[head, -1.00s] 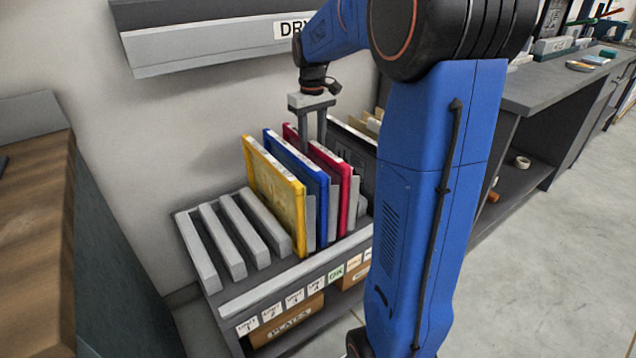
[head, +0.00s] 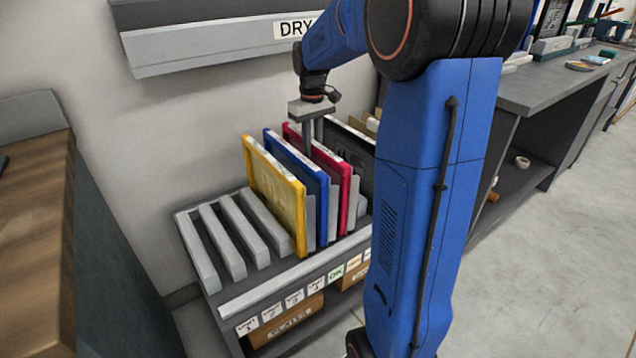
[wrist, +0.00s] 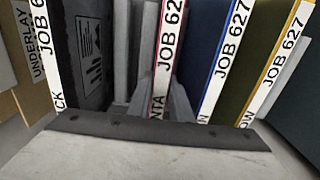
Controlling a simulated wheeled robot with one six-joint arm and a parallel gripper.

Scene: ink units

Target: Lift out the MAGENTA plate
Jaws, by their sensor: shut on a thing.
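The magenta plate (head: 345,205) stands upright in a slot of the grey rack (head: 232,240), between the blue plate (head: 318,205) and the black plate (head: 358,150). In the wrist view its white label strip (wrist: 168,50) reads "JOB 62" and ends in "NTA" lower down. My gripper (head: 312,145) points down at its top edge, and the jaws are shut on it. The fingertips are partly hidden among the plates. The plate still sits low, level with its neighbours.
The yellow plate (head: 275,195) stands at the left of the row, with empty slots further left. A grey wall unit (head: 210,45) marked "DRY" hangs above and behind. A wooden-topped bench (head: 35,220) is at the left, and a counter (head: 560,85) at the right.

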